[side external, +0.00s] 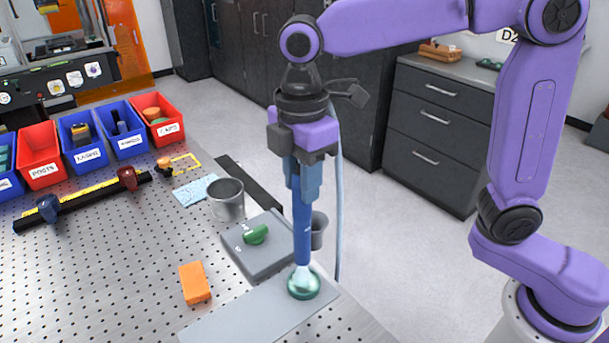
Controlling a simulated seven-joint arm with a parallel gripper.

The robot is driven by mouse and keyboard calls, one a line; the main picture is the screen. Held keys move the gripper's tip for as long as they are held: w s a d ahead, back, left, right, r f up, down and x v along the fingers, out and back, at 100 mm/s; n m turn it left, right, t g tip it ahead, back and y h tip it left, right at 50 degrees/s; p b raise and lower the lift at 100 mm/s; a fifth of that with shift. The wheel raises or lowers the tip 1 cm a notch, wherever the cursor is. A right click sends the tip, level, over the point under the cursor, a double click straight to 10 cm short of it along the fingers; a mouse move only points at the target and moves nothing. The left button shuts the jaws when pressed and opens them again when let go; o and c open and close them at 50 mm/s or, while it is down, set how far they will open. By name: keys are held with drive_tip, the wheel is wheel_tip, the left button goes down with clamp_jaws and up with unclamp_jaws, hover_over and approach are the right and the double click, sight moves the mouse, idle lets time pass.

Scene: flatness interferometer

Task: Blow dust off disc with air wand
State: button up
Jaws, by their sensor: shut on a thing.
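My gripper (303,184) is shut on the blue air wand (302,225) and holds it upright, nozzle down. A pale, see-through cone (303,272) spreads from the wand's lower end onto the disc; it looks like an air jet. The disc (305,286) is round, green-teal and shiny, and lies on a flat grey plate (245,313) at the table's front right. The wand's lower end is above the disc, apart from it. A pale hose (339,215) hangs down to the right of the wand. Dust on the disc is too small to make out.
Left of the wand, a grey box (262,263) bears a green piece (256,234). A metal cup (227,200) stands behind it, and a grey cup (319,230) is close behind the wand. An orange block (195,283) lies left. Red and blue bins (88,148) line the back left.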

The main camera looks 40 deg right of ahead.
drive_tip(key=shift+a, duration=0.9)
drive_tip(key=shift+s, duration=1.2)
idle(0.4)
drive_tip(key=shift+d, duration=1.2)
idle(0.5)
drive_tip(key=shift+w+a, duration=0.6)
idle(0.9)
drive_tip(key=shift+r, duration=0.1)
idle(0.5)
drive_tip(key=shift+r, duration=3.45)
